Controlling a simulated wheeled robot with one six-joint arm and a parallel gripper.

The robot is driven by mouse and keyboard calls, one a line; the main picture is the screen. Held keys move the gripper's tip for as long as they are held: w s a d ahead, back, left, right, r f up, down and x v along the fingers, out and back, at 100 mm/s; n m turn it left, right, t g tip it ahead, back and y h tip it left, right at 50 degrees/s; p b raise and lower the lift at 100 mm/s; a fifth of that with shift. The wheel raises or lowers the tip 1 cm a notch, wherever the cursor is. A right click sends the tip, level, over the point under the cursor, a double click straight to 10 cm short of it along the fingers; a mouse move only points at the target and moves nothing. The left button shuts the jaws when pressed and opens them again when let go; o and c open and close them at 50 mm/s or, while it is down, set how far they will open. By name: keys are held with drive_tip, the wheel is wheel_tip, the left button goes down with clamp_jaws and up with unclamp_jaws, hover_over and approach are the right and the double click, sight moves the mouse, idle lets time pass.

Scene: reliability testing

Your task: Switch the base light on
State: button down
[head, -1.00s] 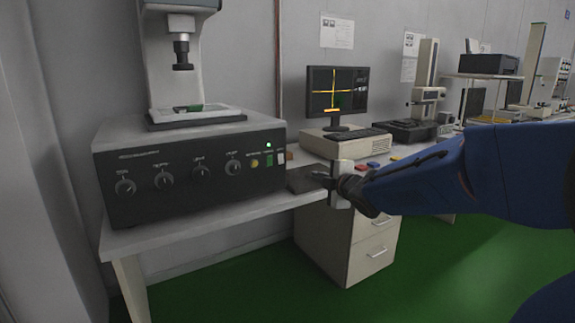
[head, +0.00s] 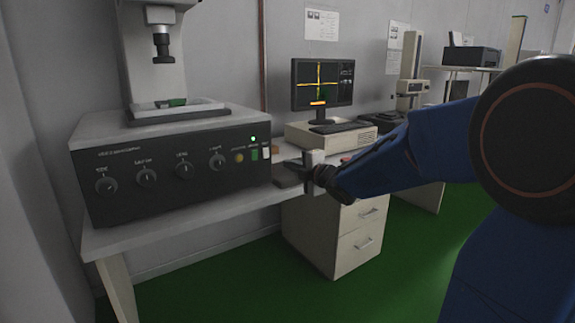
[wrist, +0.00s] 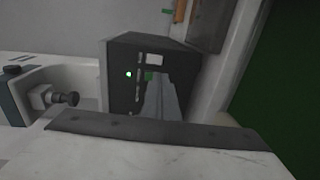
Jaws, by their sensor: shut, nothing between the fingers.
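The dark base unit (head: 180,195) stands on the bench at left, with several round knobs on its front. At its right end are a lit green lamp (head: 253,139), a yellowish button (head: 239,157), a green button (head: 254,154) and a white switch (head: 267,153). In the wrist view the unit's front (wrist: 125,95) shows the lit lamp (wrist: 128,74), white switch (wrist: 154,60) and green button (wrist: 149,76). My gripper (head: 289,164) is shut and empty, right of the panel, pointing toward it. Its grey fingers (wrist: 166,98) overlap the panel in the wrist view; contact cannot be told.
A microscope-like column (head: 155,60) stands on the unit. A drawer cabinet (head: 325,235) is underneath. The green floor (head: 250,285) in front is clear.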

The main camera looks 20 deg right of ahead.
sight(267, 157)
drive_tip(key=x, duration=1.2)
drive_tip(key=shift+w+f, duration=0.1)
drive_tip(key=shift+w, duration=0.05)
idle(0.3)
